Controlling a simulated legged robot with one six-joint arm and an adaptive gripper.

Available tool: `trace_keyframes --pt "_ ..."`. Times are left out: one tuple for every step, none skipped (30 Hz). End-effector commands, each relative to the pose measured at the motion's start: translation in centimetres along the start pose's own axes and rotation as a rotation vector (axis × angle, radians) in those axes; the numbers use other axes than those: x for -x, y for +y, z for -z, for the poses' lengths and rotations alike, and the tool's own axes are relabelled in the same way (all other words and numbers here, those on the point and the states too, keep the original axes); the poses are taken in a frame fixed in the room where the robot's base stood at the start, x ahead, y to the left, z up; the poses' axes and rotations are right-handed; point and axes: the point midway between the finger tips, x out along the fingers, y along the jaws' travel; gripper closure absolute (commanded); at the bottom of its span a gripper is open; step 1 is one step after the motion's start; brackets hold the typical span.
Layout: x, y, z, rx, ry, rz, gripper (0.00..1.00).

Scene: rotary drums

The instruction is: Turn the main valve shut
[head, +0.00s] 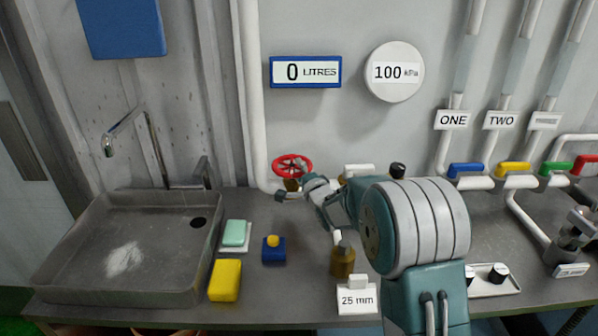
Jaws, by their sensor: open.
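The main valve appears to be the red handwheel (292,167) on the white pipe (252,110) at the back of the bench, right of the sink. My gripper (289,190) is just below and in front of the wheel, at the end of my arm reaching in from the lower right. It is open, with nothing seen between its fingers. Whether a finger touches the wheel, I cannot tell. The gauge (396,72) on the wall reads 100 kPa and the display (305,72) reads 0 litres.
A sink (60,255) is at left. A sponge (225,280), green soap (235,233), blue box with yellow knob (273,252) and brass piece (342,262) stand on the bench. Blue (466,170), yellow (513,168), green and red levers line the pipes at right.

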Motion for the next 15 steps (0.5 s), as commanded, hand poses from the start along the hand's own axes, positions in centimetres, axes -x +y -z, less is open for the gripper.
trace_keyframes --pt "-0.06 0.03 -0.17 0.0 -0.002 -0.001 0.44" --pt "-0.06 0.03 -0.19 0.0 -0.002 -0.001 0.58" --pt "-0.06 0.03 -0.19 0.0 -0.002 -0.001 0.76" --pt "-0.06 0.03 -0.21 0.001 -0.002 -0.001 0.89" --pt "-0.07 0.03 -0.22 0.001 -0.002 0.0 1.0" --pt "-0.07 0.04 -0.22 0.001 -0.002 -0.001 1.0" --pt "-0.07 0.05 -0.22 0.001 -0.002 -0.001 1.0" --pt "-0.08 0.07 -0.22 0.001 -0.002 -0.001 1.0" --pt "-0.09 0.09 -0.24 0.001 -0.003 -0.002 1.0" --pt "-0.11 0.13 -0.26 0.001 -0.004 -0.002 1.0" --pt "-0.12 0.14 -0.29 0.001 -0.004 -0.002 1.0" --pt "-0.13 0.16 -0.32 0.001 -0.004 -0.003 1.0" --pt "-0.13 0.17 -0.35 0.001 -0.003 -0.003 1.0" --pt "-0.13 0.18 -0.38 0.001 -0.002 -0.003 1.0" --pt "-0.13 0.2 -0.41 0.0 0.001 -0.003 1.0"
